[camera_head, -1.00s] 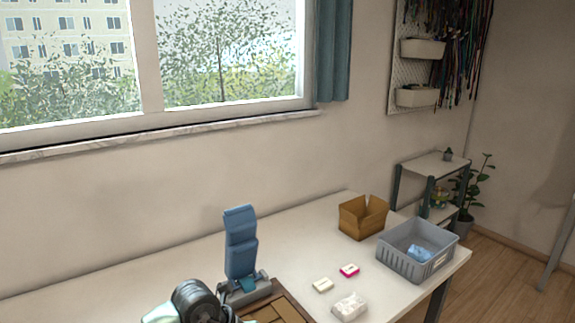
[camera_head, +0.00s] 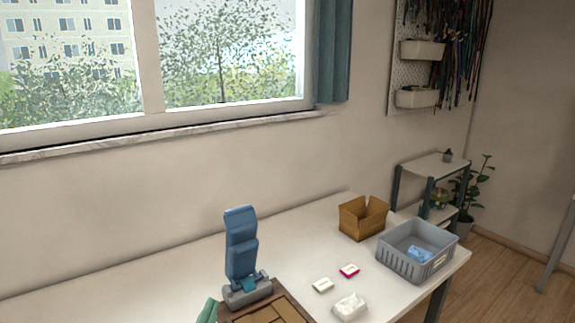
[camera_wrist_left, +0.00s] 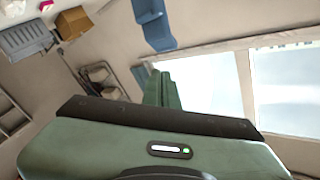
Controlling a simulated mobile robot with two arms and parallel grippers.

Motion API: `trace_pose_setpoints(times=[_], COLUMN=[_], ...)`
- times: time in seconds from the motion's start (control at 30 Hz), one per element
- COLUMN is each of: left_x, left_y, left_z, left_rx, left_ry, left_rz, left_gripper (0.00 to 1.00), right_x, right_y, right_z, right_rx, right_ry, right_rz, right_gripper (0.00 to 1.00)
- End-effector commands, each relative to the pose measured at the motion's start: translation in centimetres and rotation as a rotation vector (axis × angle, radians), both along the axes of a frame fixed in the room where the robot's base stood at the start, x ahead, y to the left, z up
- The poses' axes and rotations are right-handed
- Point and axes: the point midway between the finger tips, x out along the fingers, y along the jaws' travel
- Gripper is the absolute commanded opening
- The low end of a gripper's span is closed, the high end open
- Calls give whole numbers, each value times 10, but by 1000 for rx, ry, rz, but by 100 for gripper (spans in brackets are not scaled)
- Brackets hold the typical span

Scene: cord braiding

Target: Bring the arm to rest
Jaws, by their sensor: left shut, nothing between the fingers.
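My left gripper (camera_head: 207,311) shows only as a small green piece at the bottom edge of the head view. In the left wrist view its green fingers (camera_wrist_left: 161,86) are together, with nothing between them. They are raised, with the wall and bright window behind them. A blue upright stand (camera_head: 241,245) on a grey base stands just right of the gripper in the head view. The stand also shows at the top of the left wrist view (camera_wrist_left: 153,25). My right gripper is in neither view.
A brown wooden board (camera_head: 287,306) lies at the table's front. Right of it are a white packet (camera_head: 349,307), a cream box (camera_head: 322,285) and a pink box (camera_head: 349,271). A cardboard box (camera_head: 350,222) and grey crate (camera_head: 402,264) stand farther right. The white table (camera_head: 180,282) is clear at left.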

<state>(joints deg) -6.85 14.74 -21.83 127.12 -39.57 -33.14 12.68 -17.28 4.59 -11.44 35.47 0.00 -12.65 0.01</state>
Motion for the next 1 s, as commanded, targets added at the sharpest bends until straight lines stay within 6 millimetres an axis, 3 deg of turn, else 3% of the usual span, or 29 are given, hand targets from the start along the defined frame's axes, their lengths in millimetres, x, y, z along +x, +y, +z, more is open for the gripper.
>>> trace_pose_setpoints(times=[0.03,0.1,0.2,0.3,0.5,0.73,1.0], left_x=[-14,-38,-81,-123,-195,-268,-248], left_y=[20,41,58,64,62,54,52], left_z=[-32,-76,-128,-164,-204,-225,-302], left_rx=[-60,-126,-197,-243,-297,-331,-320], left_ry=[135,321,567,764,1054,1319,1337], left_rz=[69,150,227,266,292,285,290], left_gripper=[0,0,0,0,0,0,0], right_x=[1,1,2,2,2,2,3], right_y=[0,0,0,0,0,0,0], right_z=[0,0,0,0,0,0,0], right_rx=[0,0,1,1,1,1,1], right_ry=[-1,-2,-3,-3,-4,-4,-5], right_rz=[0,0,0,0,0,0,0], right_gripper=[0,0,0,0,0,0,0])
